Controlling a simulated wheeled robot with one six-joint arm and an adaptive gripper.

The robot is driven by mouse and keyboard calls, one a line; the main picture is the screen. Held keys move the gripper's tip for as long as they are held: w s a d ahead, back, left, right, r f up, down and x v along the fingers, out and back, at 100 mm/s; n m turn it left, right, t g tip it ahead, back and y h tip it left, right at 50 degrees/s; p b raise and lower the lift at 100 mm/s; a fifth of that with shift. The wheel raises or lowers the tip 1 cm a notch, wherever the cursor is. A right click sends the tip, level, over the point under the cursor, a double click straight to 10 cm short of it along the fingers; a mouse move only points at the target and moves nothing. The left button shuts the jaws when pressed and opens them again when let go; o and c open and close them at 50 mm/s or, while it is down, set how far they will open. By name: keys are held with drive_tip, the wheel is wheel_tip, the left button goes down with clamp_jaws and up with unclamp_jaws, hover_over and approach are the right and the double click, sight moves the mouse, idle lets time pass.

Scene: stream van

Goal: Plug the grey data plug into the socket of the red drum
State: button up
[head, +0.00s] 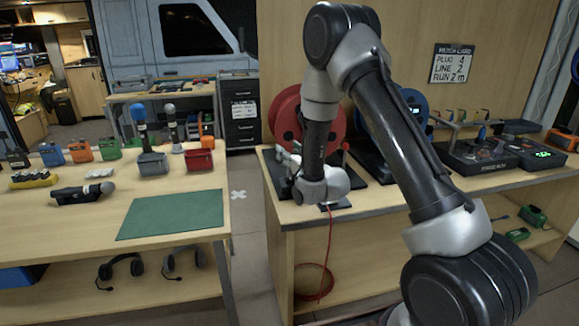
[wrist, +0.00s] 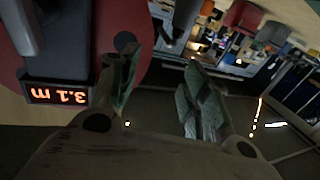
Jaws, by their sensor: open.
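The red drum (head: 318,118) stands at the left end of the right-hand bench; it also fills the upper left of the wrist view (wrist: 75,62). My gripper (wrist: 160,68) is open, with nothing visible between its green-padded fingers. In the head view my gripper (head: 288,160) is beside the front left of the red drum, partly hidden by my wrist. A dark round spot (wrist: 125,42) shows on the drum's face close to one finger; I cannot tell if it is the socket. I cannot make out the grey data plug in either view.
A lit display (wrist: 58,93) reads 3.1 m, upside down. A red cable (head: 331,240) hangs from the bench's front edge to a red coil (head: 314,282) below. A blue drum (head: 395,122) stands right of the red one. A green mat (head: 172,214) lies on the left table.

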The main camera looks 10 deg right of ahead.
drive_tip(key=shift+r, duration=1.4)
